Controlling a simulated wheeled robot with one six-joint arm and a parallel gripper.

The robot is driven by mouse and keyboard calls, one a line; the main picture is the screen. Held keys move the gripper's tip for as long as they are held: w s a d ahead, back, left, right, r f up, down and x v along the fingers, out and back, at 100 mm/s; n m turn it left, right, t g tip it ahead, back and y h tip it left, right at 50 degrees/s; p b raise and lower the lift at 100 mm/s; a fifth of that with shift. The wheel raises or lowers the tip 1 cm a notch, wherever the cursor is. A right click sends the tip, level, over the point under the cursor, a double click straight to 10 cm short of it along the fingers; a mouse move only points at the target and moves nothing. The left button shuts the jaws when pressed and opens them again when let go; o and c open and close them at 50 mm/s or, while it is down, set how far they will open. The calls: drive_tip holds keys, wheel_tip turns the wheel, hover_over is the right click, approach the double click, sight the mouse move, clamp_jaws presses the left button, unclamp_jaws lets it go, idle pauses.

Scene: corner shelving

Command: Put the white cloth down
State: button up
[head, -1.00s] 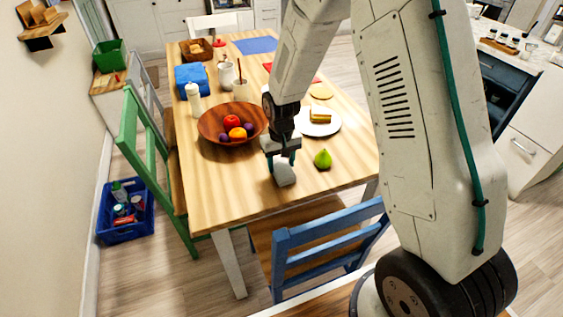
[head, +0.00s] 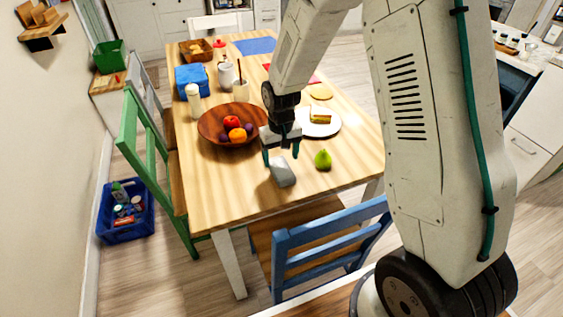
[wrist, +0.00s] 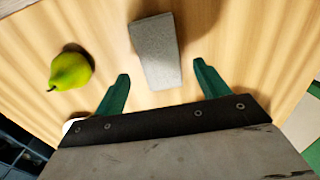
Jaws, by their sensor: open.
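Nothing is held.
A fruit bowl (head: 210,132) is behind left, a plate with a sandwich (head: 333,130) behind right. A blue chair (head: 330,243) stands in front.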

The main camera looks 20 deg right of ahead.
sight(281, 167)
wheel_tip(281, 167, up, 9)
drive_tip(key=s+d+r, duration=0.1)
drive_tip(key=s+r, duration=0.6)
drive_tip(key=r, duration=0.3)
drive_tip(key=s+d+r, duration=0.1)
drive_tip(key=s+r, duration=0.3)
drive_tip(key=s, duration=0.7)
drive_tip(key=s+d+r+t, duration=0.1)
drive_tip(key=s+r, duration=0.3)
drive_tip(key=s, duration=0.8)
drive_tip(key=shift+s+d, duration=0.15)
drive_tip(key=shift+s, duration=0.15)
drive_tip(key=shift+o, duration=0.5)
